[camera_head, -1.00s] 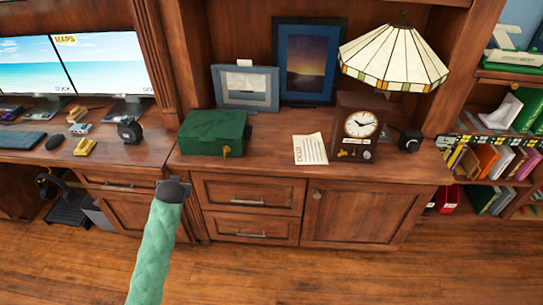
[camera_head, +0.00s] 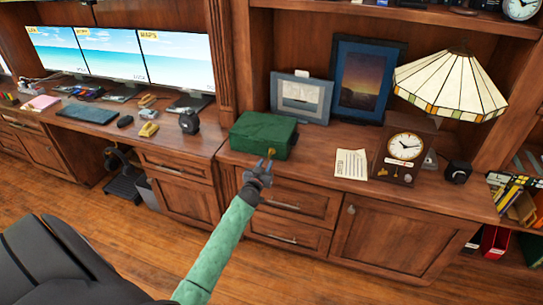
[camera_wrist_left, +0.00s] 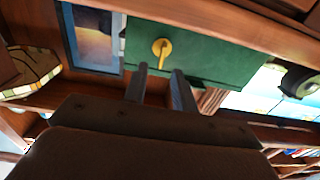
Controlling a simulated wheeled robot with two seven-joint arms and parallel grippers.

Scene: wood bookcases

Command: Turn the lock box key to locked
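The green lock box (camera_head: 262,134) sits closed on the wooden counter. Its small gold key (camera_head: 271,153) is in the front face, and it also shows in the left wrist view (camera_wrist_left: 162,48), with its round head toward the camera. My left gripper (camera_head: 264,166) is just below and in front of the key. I cannot tell whether a finger touches the key. My right gripper is not in view.
A white paper (camera_head: 351,163), a clock (camera_head: 404,147) and a stained-glass lamp (camera_head: 450,86) stand to the right. Picture frames are behind the box. Drawers (camera_head: 288,203) are below the counter edge. The desk with monitors (camera_head: 175,61) is to the left.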

